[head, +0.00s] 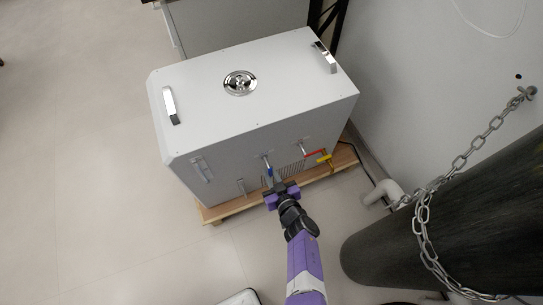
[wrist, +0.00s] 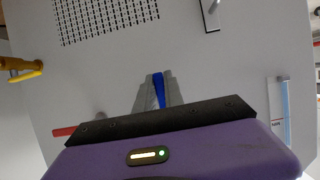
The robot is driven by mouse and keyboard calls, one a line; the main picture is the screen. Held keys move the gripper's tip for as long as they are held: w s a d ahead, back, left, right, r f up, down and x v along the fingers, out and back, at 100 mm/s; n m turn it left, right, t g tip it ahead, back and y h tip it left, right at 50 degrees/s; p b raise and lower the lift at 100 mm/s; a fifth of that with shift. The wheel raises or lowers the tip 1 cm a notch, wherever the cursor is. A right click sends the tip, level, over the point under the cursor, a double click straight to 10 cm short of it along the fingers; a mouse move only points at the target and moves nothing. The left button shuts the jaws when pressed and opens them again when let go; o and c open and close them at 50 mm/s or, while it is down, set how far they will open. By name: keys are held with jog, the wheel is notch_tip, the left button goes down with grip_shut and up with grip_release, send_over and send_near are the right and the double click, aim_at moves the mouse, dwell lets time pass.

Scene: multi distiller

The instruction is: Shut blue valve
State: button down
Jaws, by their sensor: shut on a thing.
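The blue valve handle (head: 269,171) is on the front face of a white box-shaped machine (head: 250,120). In the wrist view the blue handle (wrist: 159,90) shows as a narrow strip between my two grey fingers. My gripper (head: 272,180) is at the handle, with its fingers closed around it; it also shows in the wrist view (wrist: 158,95). The valve body behind the fingers is mostly hidden.
A red valve handle (head: 314,153) and a yellow one (head: 324,158) are right of the blue valve. The machine stands on a wooden base (head: 216,213). A dark cylinder (head: 450,225) with a chain (head: 424,210) is at the right. The floor at left is clear.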

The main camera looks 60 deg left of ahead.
aim_at(271, 175)
dwell(0.4)
jog(key=c, duration=1.4)
grip_release()
jog(key=shift+c, duration=0.2)
jog(key=p+v, duration=0.6)
jog(key=v, duration=0.1)
jog(key=shift+d, duration=0.4)
jog(key=shift+s+r, duration=0.1)
